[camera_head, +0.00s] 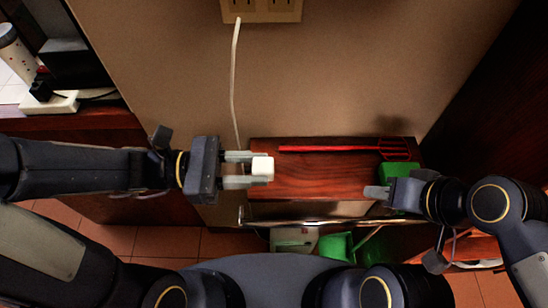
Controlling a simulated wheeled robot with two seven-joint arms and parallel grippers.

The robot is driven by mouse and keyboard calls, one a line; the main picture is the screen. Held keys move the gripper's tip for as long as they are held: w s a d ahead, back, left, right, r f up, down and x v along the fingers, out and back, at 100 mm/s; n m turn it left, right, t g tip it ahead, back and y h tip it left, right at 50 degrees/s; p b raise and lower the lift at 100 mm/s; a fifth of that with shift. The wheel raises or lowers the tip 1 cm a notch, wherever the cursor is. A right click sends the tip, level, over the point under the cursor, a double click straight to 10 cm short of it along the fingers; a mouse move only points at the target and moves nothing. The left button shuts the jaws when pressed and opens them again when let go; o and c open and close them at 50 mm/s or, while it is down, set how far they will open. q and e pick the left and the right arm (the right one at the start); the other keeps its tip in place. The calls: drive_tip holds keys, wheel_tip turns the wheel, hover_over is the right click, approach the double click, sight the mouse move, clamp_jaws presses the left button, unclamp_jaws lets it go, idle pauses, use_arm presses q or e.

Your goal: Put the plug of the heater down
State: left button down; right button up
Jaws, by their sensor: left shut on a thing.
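My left gripper (252,169) is shut on a small white plug (263,168), held over the left end of a red-brown wooden surface (320,182). A white cord (234,85) runs down the wall from just below the wall socket (262,8) and passes out of sight behind the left gripper. Whether the cord joins the plug is hidden. My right gripper (376,192) is at the right end of the wooden surface, beside a green block-like thing (400,172). Its fingers overlap in this view, so their opening is unclear.
A red long-handled utensil (325,149) lies along the back of the wooden surface. Below its front edge are a metal bar (320,222) and green items (337,246). A white power strip (50,104) lies at the far left. The middle of the wooden surface is clear.

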use_arm(q)
drive_tip(key=w+d+f, duration=0.1)
drive_tip(key=w+f, duration=0.1)
drive_tip(key=w+d+f+b, duration=0.1)
drive_tip(key=w+f, duration=0.2)
drive_tip(key=w+d+f+b, duration=0.1)
drive_tip(key=w+f, duration=0.1)
drive_tip(key=w, duration=0.1)
drive_tip(key=shift+w+d+f, duration=0.1)
drive_tip(key=shift+d+f, duration=0.2)
use_arm(e)
wheel_tip(320, 180, down, 3)
drive_tip(key=shift+w+r, duration=0.1)
drive_tip(key=shift+r, duration=0.05)
use_arm(q)
drive_tip(key=shift+w+f+b, duration=0.2)
drive_tip(key=shift+f+b, duration=0.3)
drive_tip(key=shift+f, duration=0.7)
use_arm(e)
drive_tip(key=shift+f, duration=0.4)
use_arm(q)
drive_tip(key=shift+f, duration=0.45)
use_arm(e)
drive_tip(key=shift+f, duration=0.1)
